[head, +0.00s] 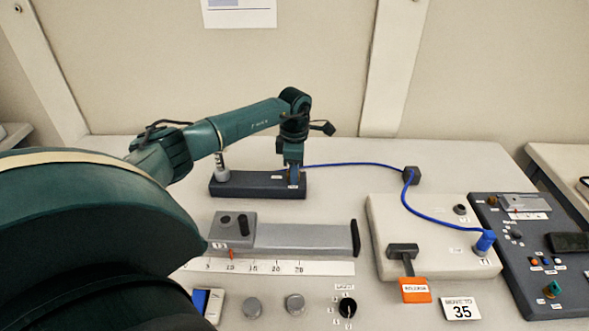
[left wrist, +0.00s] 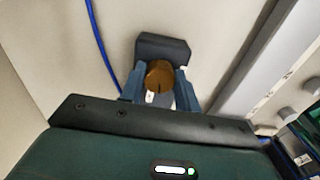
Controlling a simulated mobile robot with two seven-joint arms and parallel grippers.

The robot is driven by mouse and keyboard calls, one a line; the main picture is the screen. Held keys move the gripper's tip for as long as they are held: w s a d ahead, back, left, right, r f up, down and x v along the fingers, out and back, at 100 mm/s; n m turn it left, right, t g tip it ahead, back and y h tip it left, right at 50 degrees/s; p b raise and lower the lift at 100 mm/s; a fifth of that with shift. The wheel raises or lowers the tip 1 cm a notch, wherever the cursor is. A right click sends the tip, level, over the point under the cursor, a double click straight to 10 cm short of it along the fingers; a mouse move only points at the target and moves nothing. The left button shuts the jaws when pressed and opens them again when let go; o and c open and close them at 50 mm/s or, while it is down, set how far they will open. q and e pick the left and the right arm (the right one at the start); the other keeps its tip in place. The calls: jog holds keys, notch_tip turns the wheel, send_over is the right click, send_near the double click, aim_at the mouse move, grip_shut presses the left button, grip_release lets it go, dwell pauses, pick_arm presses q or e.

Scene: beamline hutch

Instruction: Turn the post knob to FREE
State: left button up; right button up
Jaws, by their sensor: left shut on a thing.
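My left gripper (head: 293,172) reaches down to the right end of a long dark block (head: 245,187) at the back of the table. In the left wrist view its two blue-grey fingers (left wrist: 160,84) stand on either side of a round brown knob (left wrist: 159,74) with a dark line on its face, and are shut on it. A small white label (left wrist: 151,97) shows beside the knob; its text is too small to read. In the head view the gripper hides the knob. My right gripper is not in view.
A grey slide (head: 305,238) and a scale strip (head: 280,267) lie in front. A blue cable (head: 350,164) runs from near the gripper to a pale box (head: 430,269) with an orange tag (head: 415,290).

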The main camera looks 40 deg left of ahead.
pick_arm(q)
jog(key=n, duration=0.2)
jog(key=shift+n, duration=0.4)
jog(key=n, duration=0.2)
jog(key=shift+a+r+n+p, duration=0.1)
jog(key=shift+n+p, duration=0.3)
jog(key=n, duration=0.2)
jog(key=shift+n+p, duration=0.3)
jog(key=n, duration=0.2)
jog(key=shift+n+p, duration=0.35)
jog(key=shift+n, duration=0.05)
jog(key=shift+a+n+p, duration=0.1)
jog(key=shift+n+p, duration=0.3)
jog(key=shift+n, duration=1.6)
jog(key=shift+n+p, duration=0.3)
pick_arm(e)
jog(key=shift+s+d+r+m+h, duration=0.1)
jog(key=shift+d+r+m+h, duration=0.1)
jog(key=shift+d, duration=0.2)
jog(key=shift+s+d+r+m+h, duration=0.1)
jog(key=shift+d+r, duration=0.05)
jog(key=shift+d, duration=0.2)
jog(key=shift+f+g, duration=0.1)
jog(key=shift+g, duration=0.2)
